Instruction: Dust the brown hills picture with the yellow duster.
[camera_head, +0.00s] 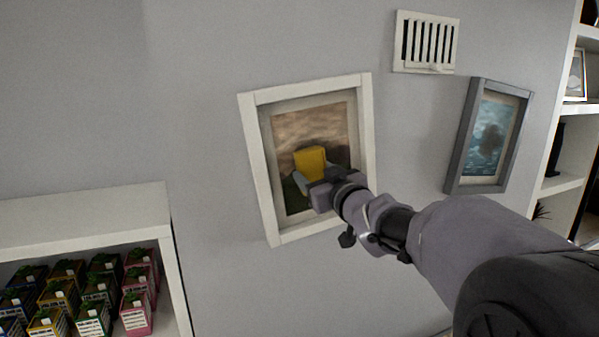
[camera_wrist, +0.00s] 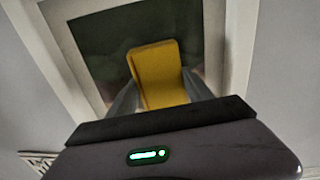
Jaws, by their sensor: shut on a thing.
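The brown hills picture (camera_head: 309,127) hangs on the grey wall in a white frame, slightly tilted in the head view. Its dark lower part also shows in the wrist view (camera_wrist: 108,48). My gripper (camera_head: 312,179) is in front of the picture's lower middle. It is shut on the yellow duster (camera_head: 310,162), which stands up between the two fingers in the wrist view (camera_wrist: 158,72). The duster overlaps the picture in both views. I cannot tell whether it touches the surface. My gripper and arm hide the picture's lower right part.
A blue picture in a grey frame (camera_head: 464,137) hangs to the right. A white vent (camera_head: 399,42) is above. A white shelf (camera_head: 85,212) with several small boxed plants (camera_head: 92,318) stands at lower left. White shelving (camera_head: 562,186) is at the right edge.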

